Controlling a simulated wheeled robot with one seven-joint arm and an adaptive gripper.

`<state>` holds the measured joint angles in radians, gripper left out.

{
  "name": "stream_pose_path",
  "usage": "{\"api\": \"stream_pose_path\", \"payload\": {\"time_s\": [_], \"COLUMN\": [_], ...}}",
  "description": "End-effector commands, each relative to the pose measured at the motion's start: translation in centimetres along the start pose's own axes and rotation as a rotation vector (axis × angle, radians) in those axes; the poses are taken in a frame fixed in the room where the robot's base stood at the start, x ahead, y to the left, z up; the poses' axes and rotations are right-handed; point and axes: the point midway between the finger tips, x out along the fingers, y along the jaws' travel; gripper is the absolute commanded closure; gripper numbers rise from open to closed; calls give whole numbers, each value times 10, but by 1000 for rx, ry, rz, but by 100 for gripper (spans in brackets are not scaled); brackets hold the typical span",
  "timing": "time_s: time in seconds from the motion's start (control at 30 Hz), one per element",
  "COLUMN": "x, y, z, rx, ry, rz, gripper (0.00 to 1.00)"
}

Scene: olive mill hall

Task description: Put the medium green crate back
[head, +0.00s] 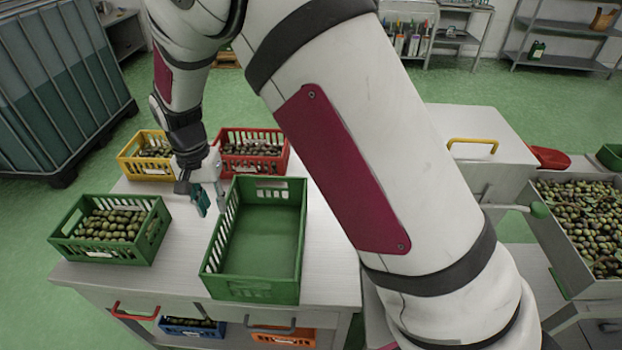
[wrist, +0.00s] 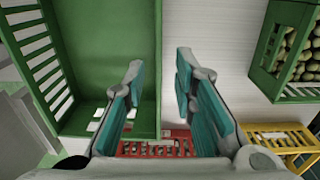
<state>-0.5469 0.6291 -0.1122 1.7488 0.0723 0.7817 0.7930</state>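A large empty green crate (head: 262,240) stands upright at the middle of the white table, slotted walls showing. It fills the left of the wrist view (wrist: 105,50). A smaller green crate (head: 140,250) holding olives stands to its left; part of it shows in the wrist view (wrist: 275,85). I cannot tell for certain which is the medium one. My gripper (head: 211,198) is open and empty, by the large crate's left wall. In the wrist view my gripper (wrist: 160,90) has that wall's edge between its fingers; I cannot tell whether they touch it.
A yellow crate (head: 131,167) and a red crate (head: 280,157) with olives stand behind on the table (head: 180,262). Blue (head: 192,334) and orange (head: 268,341) crates sit below. An olive-filled metal bin (head: 560,262) is at right. Bare tabletop lies between the green crates.

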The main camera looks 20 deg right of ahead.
Motion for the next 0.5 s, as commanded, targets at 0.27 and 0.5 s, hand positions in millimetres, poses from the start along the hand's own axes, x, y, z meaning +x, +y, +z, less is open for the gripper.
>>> {"api": "stream_pose_path", "payload": {"time_s": [0.27,0.5], "x": [-56,-143], "y": [35,111], "z": [-6,6], "rx": [-31,-110], "ry": [28,100], "rz": [-49,-119], "gripper": [75,75]}}
